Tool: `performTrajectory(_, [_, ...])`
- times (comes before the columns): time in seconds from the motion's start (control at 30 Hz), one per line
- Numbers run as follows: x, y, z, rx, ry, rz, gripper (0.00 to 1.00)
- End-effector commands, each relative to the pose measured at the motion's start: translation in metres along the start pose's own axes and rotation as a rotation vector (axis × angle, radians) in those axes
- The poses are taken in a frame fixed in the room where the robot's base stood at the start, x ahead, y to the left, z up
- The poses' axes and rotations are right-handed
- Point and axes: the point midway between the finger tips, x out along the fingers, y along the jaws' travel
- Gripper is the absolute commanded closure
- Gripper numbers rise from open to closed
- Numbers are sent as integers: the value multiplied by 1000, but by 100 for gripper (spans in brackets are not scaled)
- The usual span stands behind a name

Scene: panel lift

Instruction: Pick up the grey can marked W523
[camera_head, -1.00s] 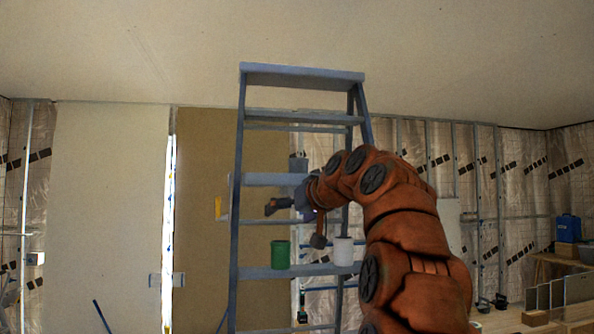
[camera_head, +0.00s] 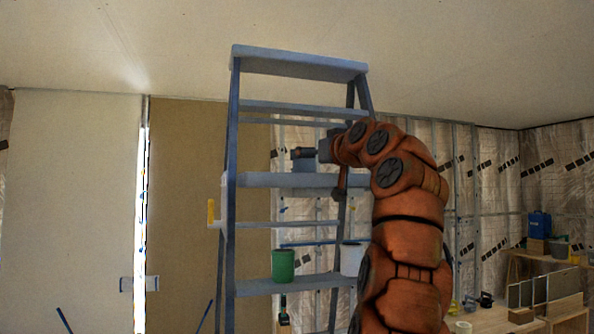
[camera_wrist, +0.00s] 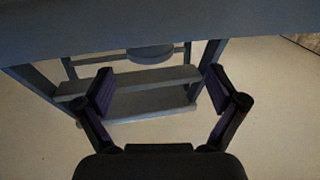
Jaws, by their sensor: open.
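A grey can (camera_head: 307,166) stands on the upper step (camera_head: 262,180) of the blue-grey stepladder, partly covered by my gripper in the head view; no marking is legible. My gripper (camera_head: 303,153) is at the can's upper part in that view, pointing left; I cannot tell whether it touches. In the wrist view my gripper (camera_wrist: 160,92) has its two fingers wide apart with nothing visibly held. A rounded grey shape (camera_wrist: 150,54) shows between and beyond the fingers there; I cannot tell whether it is the can.
A green can (camera_head: 283,265) and a white can (camera_head: 351,259) stand on the lower step. The ladder's left rail (camera_head: 231,200) and top (camera_head: 300,63) frame the space around my arm. A yellow object (camera_head: 211,211) is at the ladder's left side.

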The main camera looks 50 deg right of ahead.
Motion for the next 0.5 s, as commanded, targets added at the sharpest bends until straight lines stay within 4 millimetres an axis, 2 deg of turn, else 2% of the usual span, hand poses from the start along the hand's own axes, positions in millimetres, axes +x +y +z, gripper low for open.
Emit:
performTrajectory(0.27, [17, 14, 0, 1, -4, 21, 5])
performTrajectory(0.5, [48, 16, -2, 3, -6, 21, 5])
